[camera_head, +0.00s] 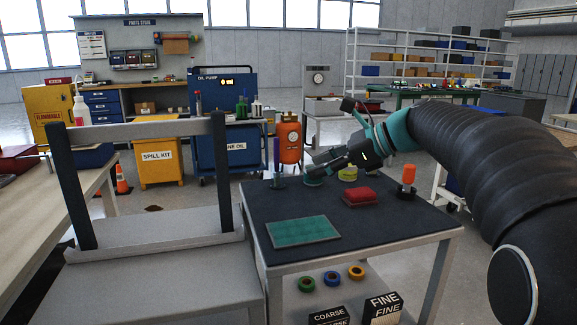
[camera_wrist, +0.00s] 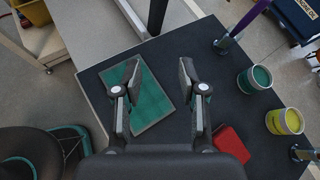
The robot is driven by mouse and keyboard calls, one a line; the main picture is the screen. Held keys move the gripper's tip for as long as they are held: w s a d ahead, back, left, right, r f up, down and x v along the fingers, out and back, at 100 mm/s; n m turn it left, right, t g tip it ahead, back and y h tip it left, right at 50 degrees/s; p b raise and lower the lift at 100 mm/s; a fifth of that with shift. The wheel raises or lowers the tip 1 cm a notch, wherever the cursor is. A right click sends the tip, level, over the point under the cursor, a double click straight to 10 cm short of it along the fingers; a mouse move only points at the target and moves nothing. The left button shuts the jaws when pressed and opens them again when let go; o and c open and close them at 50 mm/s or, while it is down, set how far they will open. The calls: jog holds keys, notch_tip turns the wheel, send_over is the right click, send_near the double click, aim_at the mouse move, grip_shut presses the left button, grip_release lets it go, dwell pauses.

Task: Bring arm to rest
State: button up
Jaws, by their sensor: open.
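My arm reaches in from the right side of the head view. My gripper (camera_head: 316,164) hangs over the dark-topped work cart (camera_head: 385,228). In the wrist view my gripper (camera_wrist: 159,78) has its two fingers spread wide with nothing between them. A green rectangular pad (camera_head: 303,230) lies flat on the cart's front left; in the wrist view the pad (camera_wrist: 155,98) shows below and between the fingers. The gripper is apart from the cart top in the wrist view.
On the cart are a red block (camera_head: 359,196), a yellow tin (camera_head: 348,173), a green tin (camera_wrist: 254,79), an orange-topped tool (camera_head: 408,178) and a purple upright rod (camera_head: 277,160). A grey frame (camera_head: 140,132) stands left. An orange tank (camera_head: 289,140) stands behind.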

jog(key=s+d+f+n+h, duration=0.3)
jog(key=s+f+n, duration=0.3)
jog(key=s, duration=0.4)
jog(key=s+d+f+n+h, duration=0.3)
jog(key=s+f+n+h, duration=0.1)
jog(key=s+f+n, duration=0.3)
jog(key=s+d+f+n+t+h, duration=0.1)
jog(key=s+d+f+n+h, duration=0.1)
jog(key=s+f+n+h, duration=0.2)
jog(key=s+f+n, duration=0.3)
jog(key=s+f, duration=0.1)
jog(key=s, duration=0.4)
jog(key=shift+s+d, duration=0.3)
jog(key=shift+d, duration=0.1)
jog(key=shift+f, duration=0.1)
